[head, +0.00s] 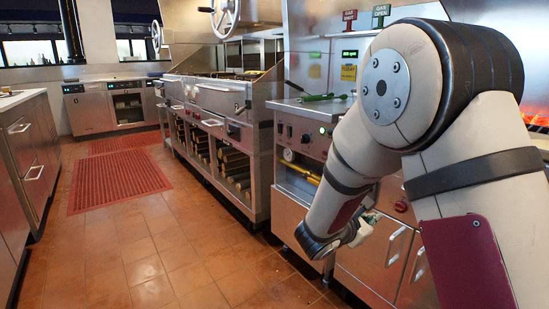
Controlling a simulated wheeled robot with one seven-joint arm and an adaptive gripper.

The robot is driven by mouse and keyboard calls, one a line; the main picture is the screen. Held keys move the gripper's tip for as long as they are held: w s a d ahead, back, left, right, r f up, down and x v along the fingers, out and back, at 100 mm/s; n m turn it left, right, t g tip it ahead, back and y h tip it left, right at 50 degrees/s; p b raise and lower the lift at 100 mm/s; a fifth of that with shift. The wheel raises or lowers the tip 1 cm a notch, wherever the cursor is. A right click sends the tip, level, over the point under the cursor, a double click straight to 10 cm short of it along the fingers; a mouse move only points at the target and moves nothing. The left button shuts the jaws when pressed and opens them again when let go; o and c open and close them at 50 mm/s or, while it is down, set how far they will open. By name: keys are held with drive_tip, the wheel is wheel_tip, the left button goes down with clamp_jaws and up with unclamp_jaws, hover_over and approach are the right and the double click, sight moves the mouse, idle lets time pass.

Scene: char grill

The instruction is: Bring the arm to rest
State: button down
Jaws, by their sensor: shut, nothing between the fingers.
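My arm fills the right foreground, bent at a large joint, with its forearm running down and left. My gripper (366,224) shows only as a small part beyond the wrist, in front of the steel cabinet doors. It is shut and empty. The forearm hides much of it, and the fingertips are hard to make out.
A steel cooking line (222,130) runs along the right, with a counter bearing a green-handled utensil (323,97). Flames (535,118) glow at far right. Drawers (30,150) stand left. The tiled floor (150,240) between is clear, with red mats (118,178).

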drive_tip(key=s+d+r+m+g, duration=0.3)
drive_tip(key=s+r+m, duration=0.15)
drive_tip(key=s, duration=0.35)
drive_tip(key=s+d+r+m+g, duration=0.3)
drive_tip(key=s+m, duration=0.2)
drive_tip(key=s, duration=0.4)
drive_tip(key=s+d+r+m+g, duration=0.3)
drive_tip(key=s+m, duration=0.2)
drive_tip(key=s, duration=0.3)
drive_tip(key=s+a+f+m+y, duration=0.1)
drive_tip(key=s+a+m+y, duration=0.3)
drive_tip(key=s+a+y, duration=0.5)
drive_tip(key=s+a+f+m+y, duration=0.2)
drive_tip(key=s+a+m, duration=0.3)
drive_tip(key=s, duration=0.7)
wheel_tip(320, 180, up, 36)
drive_tip(key=n+t+p, duration=0.1)
drive_tip(key=t+p, duration=0.2)
drive_tip(key=p, duration=3.1)
drive_tip(key=shift+a+n, duration=0.25)
drive_tip(key=shift+n, duration=0.1)
